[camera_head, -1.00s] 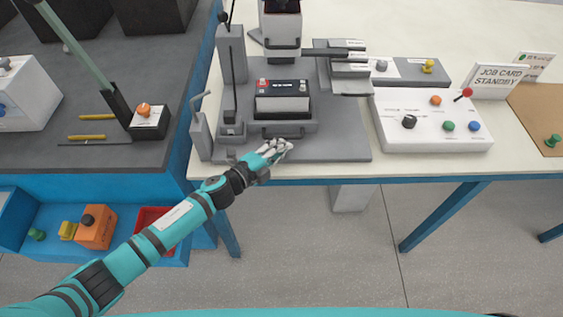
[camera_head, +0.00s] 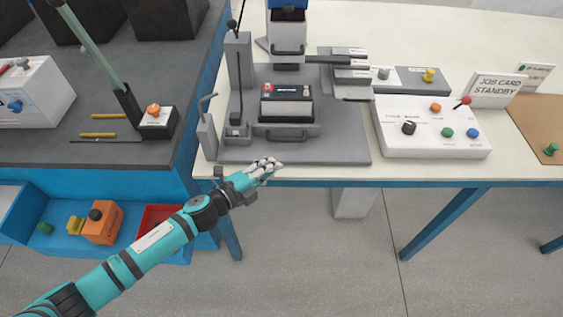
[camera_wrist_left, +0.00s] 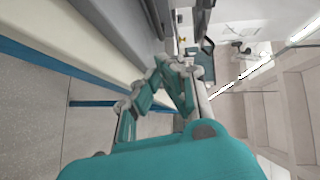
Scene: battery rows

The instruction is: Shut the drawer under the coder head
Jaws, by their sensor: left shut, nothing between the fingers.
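The drawer (camera_head: 287,130) is a grey tray with a bar handle at its front. It stands out in front of the coder head (camera_head: 288,38) on a grey base plate (camera_head: 340,147). A black battery (camera_head: 288,108) with a red patch on top sits on the drawer. My left gripper (camera_head: 268,165) is shut and empty. In the head view it is at the front edge of the base plate, below and left of the drawer handle and apart from it. The left wrist view shows the gripper's linkage, but I cannot make out the drawer there. My right gripper is not in view.
A white control box (camera_head: 430,143) with coloured knobs stands right of the base plate. A grey post with a lever (camera_head: 239,85) stands left of the drawer. The blue bench with a dark top (camera_head: 60,135) is at the left. Open floor lies in front.

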